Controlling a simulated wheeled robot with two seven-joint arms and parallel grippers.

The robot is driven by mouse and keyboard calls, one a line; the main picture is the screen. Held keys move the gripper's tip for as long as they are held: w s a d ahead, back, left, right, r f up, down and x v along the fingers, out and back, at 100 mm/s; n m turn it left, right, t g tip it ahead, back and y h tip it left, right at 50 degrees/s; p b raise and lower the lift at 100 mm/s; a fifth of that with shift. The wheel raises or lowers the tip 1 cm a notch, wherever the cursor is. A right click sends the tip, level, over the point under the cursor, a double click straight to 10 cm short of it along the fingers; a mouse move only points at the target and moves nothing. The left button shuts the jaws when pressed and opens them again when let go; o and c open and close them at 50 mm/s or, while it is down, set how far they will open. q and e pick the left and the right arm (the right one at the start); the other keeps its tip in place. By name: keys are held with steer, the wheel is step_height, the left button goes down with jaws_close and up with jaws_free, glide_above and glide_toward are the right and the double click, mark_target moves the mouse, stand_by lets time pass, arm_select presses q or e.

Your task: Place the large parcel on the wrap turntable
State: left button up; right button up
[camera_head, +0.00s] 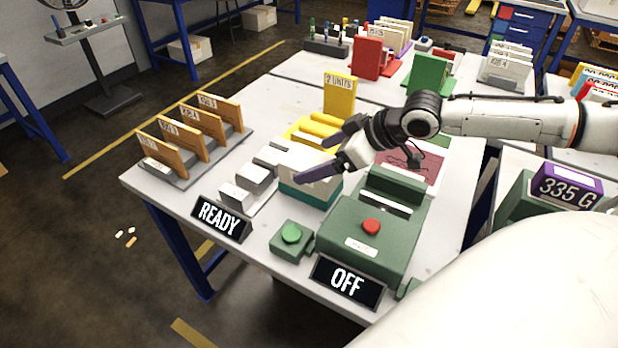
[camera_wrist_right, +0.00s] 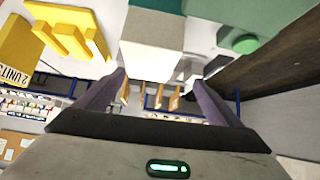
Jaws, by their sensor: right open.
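I cannot make out a large parcel or a wrap turntable in either view. My right gripper (camera_head: 315,158) is open over the work table (camera_head: 262,107), its two dark fingers spread apart. It is at a white and teal block (camera_head: 312,190), partly hidden by the gripper in the head view. In the wrist view the block (camera_wrist_right: 150,35) lies ahead of the open fingers (camera_wrist_right: 158,82), with nothing held between them. My left gripper is not in view.
A green machine (camera_head: 375,240) with a red button stands at the front, beside an OFF sign (camera_head: 347,281) and a READY sign (camera_head: 221,217). Orange upright panels (camera_head: 183,138) stand at the left and yellow blocks (camera_head: 318,130) behind.

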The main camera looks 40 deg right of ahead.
mark_target(312, 163)
steer(key=shift+s+d, duration=0.15)
steer(key=shift+d, duration=0.6)
steer(key=shift+d+f+m, duration=0.1)
steer(key=shift+f+m, duration=0.1)
steer(key=shift+m, duration=0.1)
steer(key=x, duration=0.4)
steer(key=shift+f, duration=0.1)
steer(key=shift+d+x, duration=0.2)
steer(key=shift+x, duration=1.3)
steer(key=shift+d+x, duration=0.15)
steer(key=shift+x, duration=1.3)
steer(key=c, duration=1.6)
